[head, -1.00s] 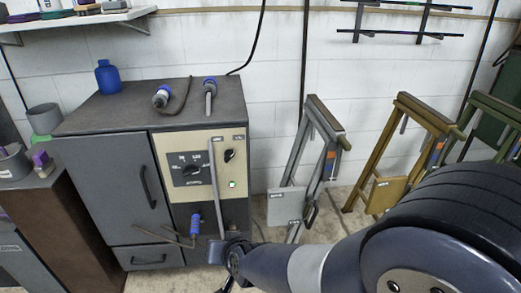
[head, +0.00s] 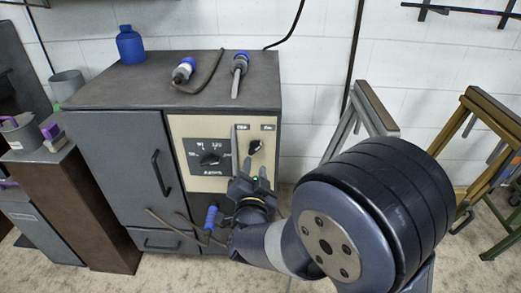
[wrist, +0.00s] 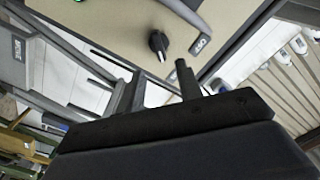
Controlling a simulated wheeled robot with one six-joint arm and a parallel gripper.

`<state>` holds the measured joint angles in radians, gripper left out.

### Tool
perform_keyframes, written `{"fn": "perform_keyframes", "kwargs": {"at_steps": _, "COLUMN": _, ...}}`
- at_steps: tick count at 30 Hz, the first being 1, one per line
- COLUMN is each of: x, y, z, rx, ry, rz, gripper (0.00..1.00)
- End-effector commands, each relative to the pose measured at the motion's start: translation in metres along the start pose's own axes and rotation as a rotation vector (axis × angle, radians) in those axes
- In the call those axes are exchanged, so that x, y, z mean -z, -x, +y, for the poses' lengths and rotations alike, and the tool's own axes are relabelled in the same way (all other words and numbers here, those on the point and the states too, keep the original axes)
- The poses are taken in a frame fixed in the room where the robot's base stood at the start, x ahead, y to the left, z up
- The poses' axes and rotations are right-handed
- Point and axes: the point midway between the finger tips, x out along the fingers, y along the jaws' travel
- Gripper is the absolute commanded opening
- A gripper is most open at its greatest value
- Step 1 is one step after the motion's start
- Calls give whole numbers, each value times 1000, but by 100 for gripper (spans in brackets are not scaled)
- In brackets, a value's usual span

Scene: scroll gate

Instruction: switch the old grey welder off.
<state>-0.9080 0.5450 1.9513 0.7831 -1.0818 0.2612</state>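The old grey welder (head: 110,160) is a cabinet with a beige control panel (head: 190,128). A small black rotary switch (head: 255,147) sits at the panel's upper right; the wrist view shows it too (wrist: 158,42), with a small label beside it. My gripper (head: 254,168) is just below the switch in the head view. In the wrist view its fingers (wrist: 160,88) are apart and empty, with the switch beyond them, apparently not touched.
A larger dial (head: 210,159) is left of the switch, and an upright grey handle (head: 235,150) stands between them. A blue-handled cable (head: 211,217) is below. Plugs (head: 184,69) and a blue bottle (head: 130,45) are on top.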

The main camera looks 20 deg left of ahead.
Motion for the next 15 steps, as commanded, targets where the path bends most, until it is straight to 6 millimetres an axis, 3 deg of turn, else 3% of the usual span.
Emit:
{"fn": "perform_keyframes", "kwargs": {"at_steps": 9, "x": 0, "y": -60, "z": 1, "rx": -1, "ry": 0, "rz": 2, "gripper": 34}}
{"fn": "perform_keyframes", "kwargs": {"at_steps": 15, "x": 0, "y": -77, "z": 1, "rx": -1, "ry": 0, "rz": -1, "gripper": 34}}
